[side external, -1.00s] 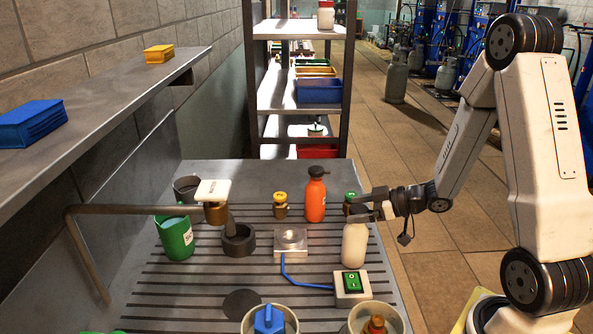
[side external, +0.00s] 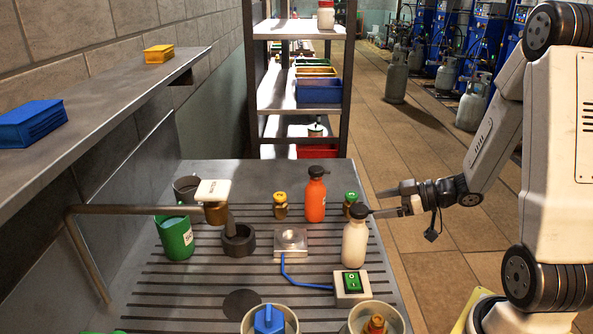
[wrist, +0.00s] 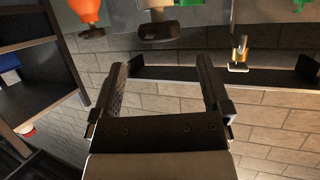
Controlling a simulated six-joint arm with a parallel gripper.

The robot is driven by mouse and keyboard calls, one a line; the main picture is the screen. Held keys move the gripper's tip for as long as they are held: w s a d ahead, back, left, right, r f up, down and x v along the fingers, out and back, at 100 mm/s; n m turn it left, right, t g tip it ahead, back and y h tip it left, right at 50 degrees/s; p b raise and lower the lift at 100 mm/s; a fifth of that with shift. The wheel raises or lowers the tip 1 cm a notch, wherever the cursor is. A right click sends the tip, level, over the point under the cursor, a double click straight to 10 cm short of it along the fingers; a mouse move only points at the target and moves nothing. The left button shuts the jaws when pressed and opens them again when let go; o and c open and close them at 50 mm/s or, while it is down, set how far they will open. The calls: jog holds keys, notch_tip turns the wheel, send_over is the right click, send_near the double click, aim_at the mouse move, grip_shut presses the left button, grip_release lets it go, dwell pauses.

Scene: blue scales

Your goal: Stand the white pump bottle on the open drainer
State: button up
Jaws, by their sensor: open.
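The white pump bottle (side external: 355,243) stands upright on the ribbed drainer (side external: 195,272), at its right side, behind the green switch box. Its dark pump head is visible. My gripper (side external: 378,203) is open and empty, to the right of the bottle at pump-head height. The lower finger appears close to the pump nozzle; I cannot tell whether they touch. In the wrist view my gripper's fingers (wrist: 162,82) are wide apart with nothing between them. What looks like the bottle's dark pump (wrist: 160,31) shows upside down at the top edge.
An orange bottle (side external: 316,199) and a green-capped vial (side external: 350,203) stand behind the white bottle. The switch box (side external: 351,286) is just in front, a metal scale (side external: 291,243) to its left. A pipe (side external: 130,209) crosses the left side. Drainer at front left is clear.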

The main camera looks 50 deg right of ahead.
jog(key=v, duration=0.6)
